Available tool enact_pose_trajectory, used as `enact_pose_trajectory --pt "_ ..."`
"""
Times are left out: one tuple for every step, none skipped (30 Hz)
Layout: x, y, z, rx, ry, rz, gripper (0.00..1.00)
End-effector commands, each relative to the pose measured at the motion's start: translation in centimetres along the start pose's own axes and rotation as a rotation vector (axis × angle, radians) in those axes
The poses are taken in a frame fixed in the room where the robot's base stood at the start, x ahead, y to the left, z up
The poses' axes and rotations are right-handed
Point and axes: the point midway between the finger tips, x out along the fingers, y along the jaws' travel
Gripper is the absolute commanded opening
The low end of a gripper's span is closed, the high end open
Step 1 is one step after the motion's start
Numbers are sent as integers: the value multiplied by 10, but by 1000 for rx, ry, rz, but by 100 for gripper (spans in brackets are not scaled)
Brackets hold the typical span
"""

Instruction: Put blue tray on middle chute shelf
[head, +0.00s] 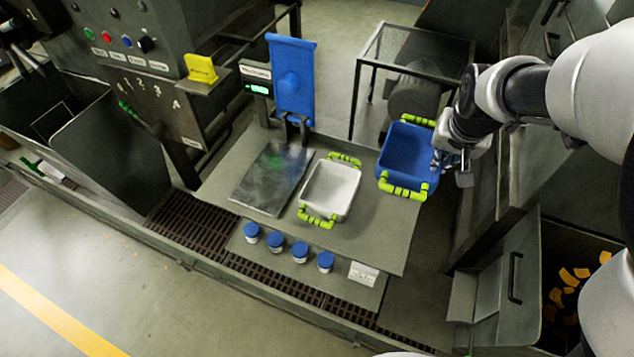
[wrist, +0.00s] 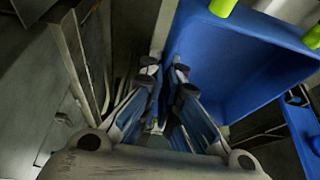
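The blue tray (head: 405,158) has yellow-green handles at its two ends and looks empty. It is at the right edge of the grey table, right of the white tray, and seems raised above the table. My gripper (head: 447,160) is at the tray's right wall. In the wrist view, the fingertips (wrist: 166,72) sit close together around the rim of the blue tray (wrist: 235,65), apparently pinching it. The contact itself is partly hidden. I cannot tell for sure which surface is the middle chute shelf.
A white tray (head: 331,190) with yellow-green handles stands on the table (head: 375,235), beside a metal plate (head: 272,178). Several blue-lidded jars (head: 299,252) line the front ledge. A mesh-topped frame (head: 405,45) stands behind. An open metal bin with orange pieces (head: 570,285) is at right.

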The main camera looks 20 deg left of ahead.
Motion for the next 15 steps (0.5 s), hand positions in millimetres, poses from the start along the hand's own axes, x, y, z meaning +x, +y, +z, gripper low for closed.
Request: enact_pose_trajectory --pt "-12 -6 -9 0 4 0 0" --pt "-16 -8 -12 4 4 2 0" --pt "-20 -10 -15 6 4 4 0" --pt "-22 -11 -16 7 3 5 0" --pt "-24 -12 -17 8 2 6 0" --pt "-26 -12 -19 9 2 7 0" --pt "-26 -13 -19 9 3 7 0" --pt "-27 -13 -19 10 2 7 0" --pt "-26 -13 -19 10 2 8 0" --pt "-25 -12 -18 10 1 8 0" --pt "-23 -12 -17 10 0 8 0" --pt "-18 -12 -15 10 -1 9 0" --pt "-13 -12 -13 10 -2 9 0" --pt "-8 -12 -10 10 -2 9 0" --pt "1 -11 -6 10 -4 9 0"
